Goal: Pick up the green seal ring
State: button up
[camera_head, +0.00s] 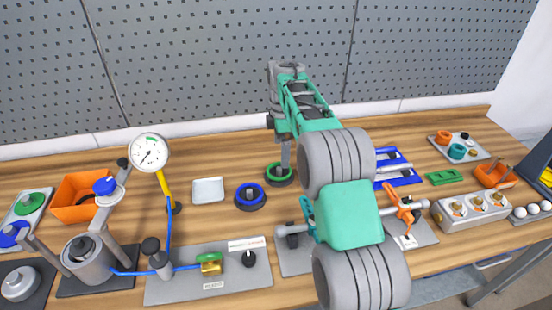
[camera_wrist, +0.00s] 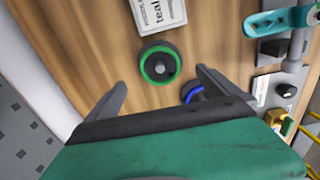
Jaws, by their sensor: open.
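The green seal ring (camera_head: 279,182) sits around a black round holder with a grey centre post on the wooden bench, at the middle of the head view. In the wrist view the green ring (camera_wrist: 147,75) lies just beyond my fingertips, roughly centred between them. My gripper (camera_wrist: 161,77) is open and empty, with one finger on each side of the ring in the picture. In the head view my gripper (camera_head: 285,155) points down over the holder and hides part of it. I cannot tell the exact height gap.
A similar holder with a blue ring (camera_head: 250,195) stands close by on the left and partly shows behind my right finger in the wrist view (camera_wrist: 193,91).

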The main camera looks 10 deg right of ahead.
aim_at(279, 168)
jog(key=shift+w+f, duration=0.15)
jog(key=shift+f, duration=0.25)
jog(key=f, duration=0.2)
jog(key=f+p, duration=0.1)
jog(key=f, duration=0.1)
jog(key=f+p, duration=0.1)
jog(key=f, duration=0.2)
jog(key=shift+a, duration=0.35)
jog(key=c, duration=1.4)
jog(key=shift+r, duration=0.15)
